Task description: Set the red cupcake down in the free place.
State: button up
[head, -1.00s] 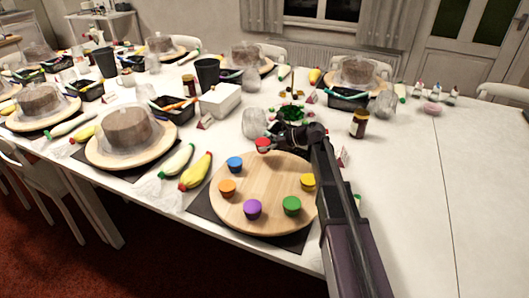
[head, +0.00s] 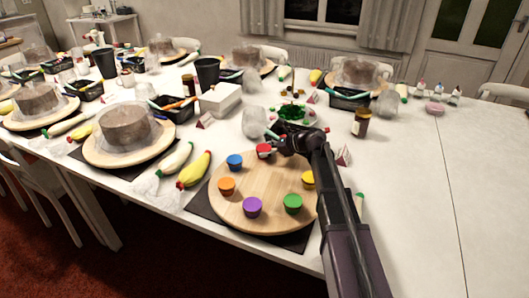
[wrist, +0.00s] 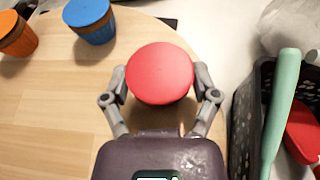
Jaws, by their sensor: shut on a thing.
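The red cupcake (head: 264,150) is held upright in my gripper (head: 277,149), over the far part of the round wooden board (head: 262,182). In the wrist view the red cupcake (wrist: 160,73) sits between both fingers. A small gap below it cannot be ruled out. The blue (head: 235,162), orange (head: 227,187), purple (head: 252,207), green (head: 293,203) and yellow (head: 308,179) cupcakes stand in a ring on the board. The free place lies between blue and yellow, partly hidden by my gripper. The blue (wrist: 88,20) and orange (wrist: 16,35) cupcakes also show in the wrist view.
A black basket (wrist: 245,125) with a mint-green tool (wrist: 281,105) is close on the right in the wrist view. Beyond the board are a crumpled clear wrap (head: 254,122), a dish of green bits (head: 296,113) and a brown jar (head: 361,122).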

jog(key=shift+f, duration=0.15)
jog(key=o, duration=1)
jog(key=shift+r, duration=0.25)
jog(key=p+v, duration=0.4)
jog(key=v, duration=0.6)
jog(key=shift+d+r, duration=0.1)
jog(key=shift+d, duration=0.1)
jog(key=shift+s+d+r+p, duration=0.1)
jog(key=shift+d+p, duration=0.05)
jog(key=shift+d, duration=0.2)
jog(key=shift+s+d+r+p, duration=0.1)
jog(key=shift+d+p, duration=0.05)
jog(key=shift+d, duration=0.2)
